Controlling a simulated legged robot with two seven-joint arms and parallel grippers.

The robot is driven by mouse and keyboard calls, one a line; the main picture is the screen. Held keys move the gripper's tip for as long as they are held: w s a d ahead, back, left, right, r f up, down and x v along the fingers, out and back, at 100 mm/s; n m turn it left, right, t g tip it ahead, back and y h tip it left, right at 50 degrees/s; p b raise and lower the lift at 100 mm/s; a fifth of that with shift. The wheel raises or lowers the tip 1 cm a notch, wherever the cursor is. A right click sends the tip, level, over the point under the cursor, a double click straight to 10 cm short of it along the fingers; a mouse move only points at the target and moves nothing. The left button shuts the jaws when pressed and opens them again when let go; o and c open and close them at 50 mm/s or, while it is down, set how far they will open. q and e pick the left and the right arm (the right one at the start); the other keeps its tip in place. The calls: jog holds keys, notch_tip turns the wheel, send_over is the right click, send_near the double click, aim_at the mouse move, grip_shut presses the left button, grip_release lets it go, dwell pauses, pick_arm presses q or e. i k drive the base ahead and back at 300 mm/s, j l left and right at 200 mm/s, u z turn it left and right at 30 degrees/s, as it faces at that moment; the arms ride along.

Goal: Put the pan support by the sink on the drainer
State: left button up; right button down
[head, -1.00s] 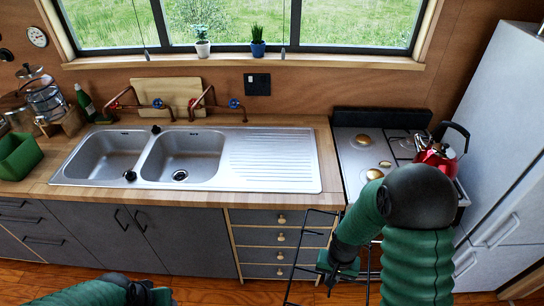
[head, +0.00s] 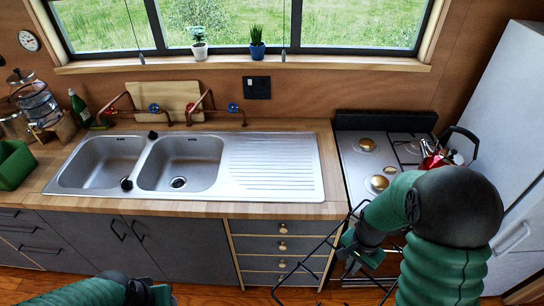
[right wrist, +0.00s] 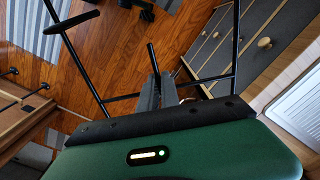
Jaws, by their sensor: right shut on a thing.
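The pan support (head: 307,264) is a black wire frame, held tilted in the air in front of the drawers and the counter's front edge. My right gripper (head: 347,262) is shut on one of its bars. In the right wrist view, the bars of the pan support (right wrist: 236,45) spread out beyond the jaws over the wooden floor. The drainer (head: 272,168) is the ribbed steel area right of the two sink bowls (head: 180,160), and it is bare. My left gripper (head: 150,293) shows only partly at the bottom edge; its fingers are not clear.
The hob (head: 360,165) with a red kettle (head: 436,160) stands right of the drainer, partly behind my right arm. The fridge (head: 500,120) is at the far right. Taps (head: 205,105) rise behind the bowls. A green container (head: 14,165) stands far left.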

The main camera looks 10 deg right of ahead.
aim_at(278, 162)
jog(key=i, duration=1.3)
